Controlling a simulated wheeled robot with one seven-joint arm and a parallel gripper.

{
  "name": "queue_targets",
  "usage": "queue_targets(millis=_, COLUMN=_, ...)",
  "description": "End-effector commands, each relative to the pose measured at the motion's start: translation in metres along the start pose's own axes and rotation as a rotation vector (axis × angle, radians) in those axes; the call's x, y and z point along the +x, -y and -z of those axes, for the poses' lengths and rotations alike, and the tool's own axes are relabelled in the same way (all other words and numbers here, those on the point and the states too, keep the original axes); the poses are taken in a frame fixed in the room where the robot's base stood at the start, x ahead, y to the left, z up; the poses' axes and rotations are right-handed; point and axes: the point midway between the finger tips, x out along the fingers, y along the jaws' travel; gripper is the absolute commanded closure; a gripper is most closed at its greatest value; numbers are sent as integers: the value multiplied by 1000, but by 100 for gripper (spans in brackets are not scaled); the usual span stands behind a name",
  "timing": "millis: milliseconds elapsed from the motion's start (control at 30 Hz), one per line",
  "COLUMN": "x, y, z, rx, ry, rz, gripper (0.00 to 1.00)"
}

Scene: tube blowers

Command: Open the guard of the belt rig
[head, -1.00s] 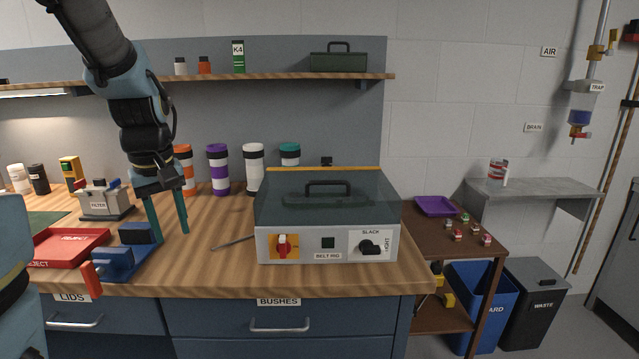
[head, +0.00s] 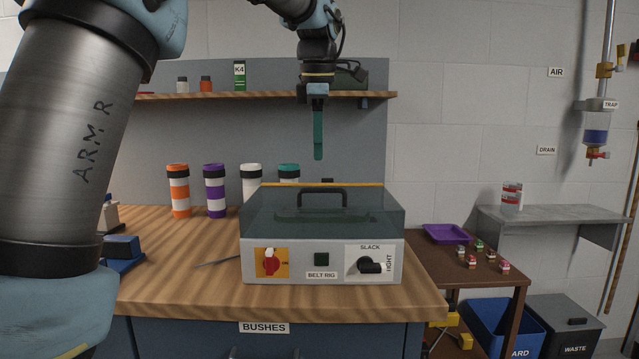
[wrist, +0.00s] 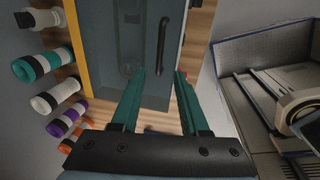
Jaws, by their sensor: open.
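The belt rig (head: 268,276) stands on the wooden bench, a grey box with a red switch, a dark square button and a black SLACK/TIGHT knob on its front. Its guard (head: 360,208), a clear bluish cover with a black handle (head: 322,189) and a yellow strip along the back edge, is shut. My gripper (head: 318,158) points down above the guard, apart from it. In the wrist view my gripper (wrist: 155,74) has its two teal fingers spread, with nothing between them. The guard's handle (wrist: 163,45) lies beyond the fingertips there.
Several striped tubes (head: 215,190) stand behind and left of the rig. A shelf (head: 250,96) with small items runs along the back wall. A thin rod (head: 218,262) lies left of the rig. A side table with a purple tray (head: 446,234) is to the right.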

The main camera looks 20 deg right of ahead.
Motion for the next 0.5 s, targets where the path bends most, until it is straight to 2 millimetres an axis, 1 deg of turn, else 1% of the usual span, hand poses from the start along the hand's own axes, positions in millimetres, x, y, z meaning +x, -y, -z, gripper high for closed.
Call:
queue_targets(millis=33, x=10, y=0, z=0, rx=0, ry=-1, rz=4, gripper=55)
queue_targets(millis=100, x=24, y=1, z=0, rx=0, ry=-1, rz=3, gripper=55)
queue_targets(millis=300, x=59, y=1, z=0, rx=1, ry=-1, rz=3, gripper=55)
queue_targets(millis=400, x=70, y=0, z=0, rx=2, ry=0, rz=2, gripper=55)
queue_targets(millis=500, x=77, y=0, z=0, rx=2, ry=1, rz=1, gripper=55)
